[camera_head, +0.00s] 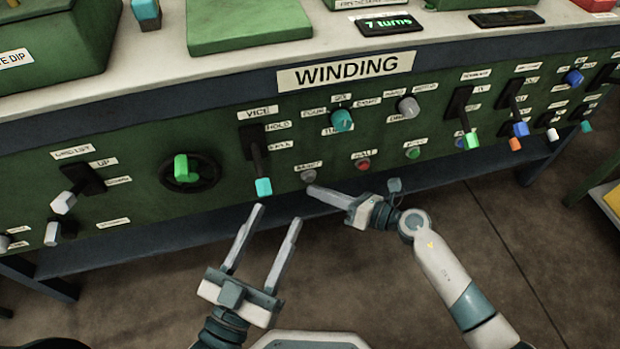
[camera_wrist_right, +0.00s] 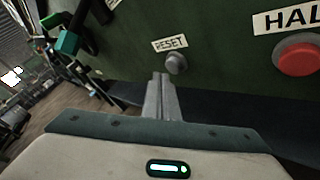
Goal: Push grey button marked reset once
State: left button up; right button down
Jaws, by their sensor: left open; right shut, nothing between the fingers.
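The grey button (camera_head: 308,176) sits low on the green panel under a small label, left of the red button. In the right wrist view the grey button (camera_wrist_right: 176,63) has a RESET label (camera_wrist_right: 170,43) just above it. My right gripper (camera_head: 312,190) is shut and empty, its fingertips just below the grey button. In the right wrist view its fingertips (camera_wrist_right: 161,76) are close below and left of the button; I cannot tell whether they touch it. My left gripper (camera_head: 277,214) is open and empty, lower left of the button, in front of the panel's lower edge.
A red button (camera_head: 363,164), marked HAL... in the right wrist view (camera_wrist_right: 298,57), is right of the grey one. A green button (camera_head: 412,153) is further right. The VICE lever (camera_head: 259,165) with a cyan tip hangs left of the grey button, near my left gripper. Open floor lies below.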

jog(key=shift+w, duration=0.1)
jog(key=shift+w+a, duration=0.1)
jog(key=shift+w, duration=0.2)
jog(key=shift+w+a, duration=0.1)
jog(key=shift+w, duration=0.25)
dwell(0.8)
dwell(0.4)
jog(key=shift+s+d, duration=0.25)
jog(key=shift+s, duration=0.5)
jog(key=shift+s+p, duration=0.1)
jog(key=shift+p, duration=0.2)
jog(key=s, duration=0.1)
jog(key=s+d, duration=0.1)
jog(key=s, duration=0.1)
jog(key=s+p, duration=0.1)
jog(key=shift+s+d, duration=0.25)
